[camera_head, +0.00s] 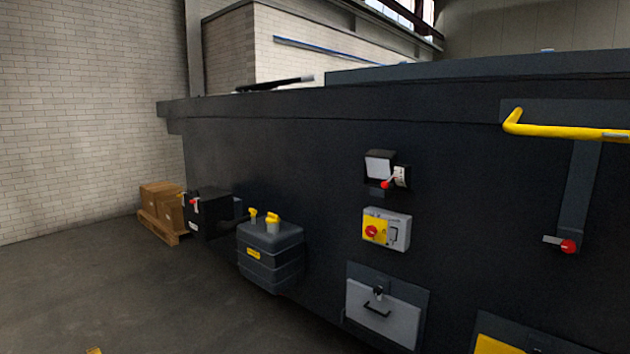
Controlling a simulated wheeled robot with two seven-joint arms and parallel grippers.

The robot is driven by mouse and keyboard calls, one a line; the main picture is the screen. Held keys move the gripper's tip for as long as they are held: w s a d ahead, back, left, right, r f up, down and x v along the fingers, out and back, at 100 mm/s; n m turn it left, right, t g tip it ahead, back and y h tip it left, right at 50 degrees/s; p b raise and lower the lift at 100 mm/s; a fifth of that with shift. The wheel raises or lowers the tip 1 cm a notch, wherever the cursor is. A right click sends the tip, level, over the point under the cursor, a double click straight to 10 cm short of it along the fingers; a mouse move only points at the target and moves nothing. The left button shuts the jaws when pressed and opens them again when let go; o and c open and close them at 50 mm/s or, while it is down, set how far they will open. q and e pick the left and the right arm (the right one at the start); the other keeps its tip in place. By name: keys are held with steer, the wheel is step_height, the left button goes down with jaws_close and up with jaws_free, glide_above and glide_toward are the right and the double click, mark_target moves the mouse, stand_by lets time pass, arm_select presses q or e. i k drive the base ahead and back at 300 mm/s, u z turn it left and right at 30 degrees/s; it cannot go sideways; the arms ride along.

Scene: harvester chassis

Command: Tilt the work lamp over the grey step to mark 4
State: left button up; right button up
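The work lamp (380,165) seems to be the dark box with a pale face on the dark chassis wall, right of the picture's middle. A red knob (385,184) sits at its lower edge, beside a small white plate (399,176) whose marks are too small to read. I cannot tell the lamp's tilt setting. Lower on the wall is a light grey panel with a black handle (383,314), which may be the grey step. Neither of my grippers is in view.
Between lamp and grey panel is a grey switch box with a red knob on yellow (386,230). A yellow rail (565,130) and a red-knobbed lever (567,246) are at right. A dark tank (270,258), black box (207,215) and cartons (162,206) stand left. The left floor is mostly clear.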

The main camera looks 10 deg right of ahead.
mark_target(380, 164)
steer(key=u, duration=0.6)
steer(key=i, duration=1.45)
steer(key=z, duration=0.4)
